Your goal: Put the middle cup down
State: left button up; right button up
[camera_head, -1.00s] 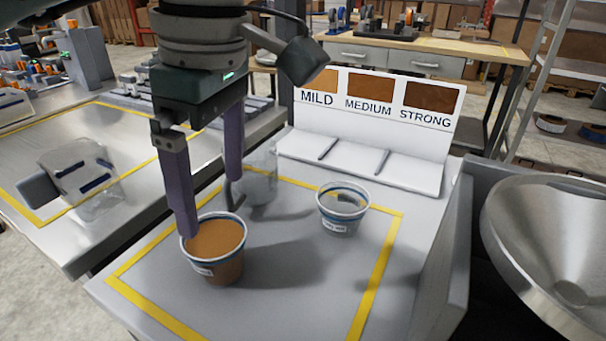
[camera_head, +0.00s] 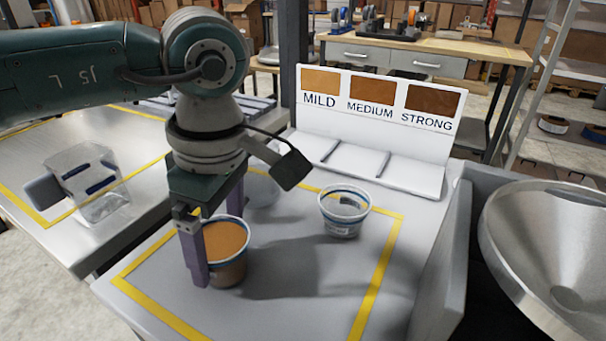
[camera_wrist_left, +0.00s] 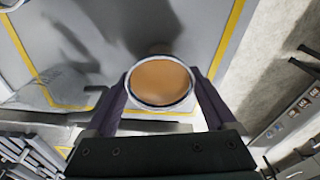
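A cup of brown liquid (camera_head: 228,245) with a blue-and-white rim stands upright on the grey table (camera_head: 300,315). It also shows in the left wrist view (camera_wrist_left: 161,82). My left gripper (camera_head: 218,245) is lowered over it, one finger on each side. The fingers look open around it; contact with its wall cannot be made out. A second cup (camera_head: 343,215), clear with a blue rim, stands upright to the right, apart from the gripper. A clear vessel (camera_head: 262,188) behind the gripper is partly hidden. Which cup is the middle one is not clear. My right gripper is not in view.
A white stand (camera_head: 365,150) marked MILD, MEDIUM and STRONG is at the back, its slots empty. A metal funnel (camera_head: 560,240) is at the right. A clear container (camera_head: 85,185) is on the left table. The yellow-framed front area is clear.

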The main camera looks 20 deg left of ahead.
pick_arm(q)
jog(key=c, duration=1.1)
jog(key=shift+r, duration=0.2)
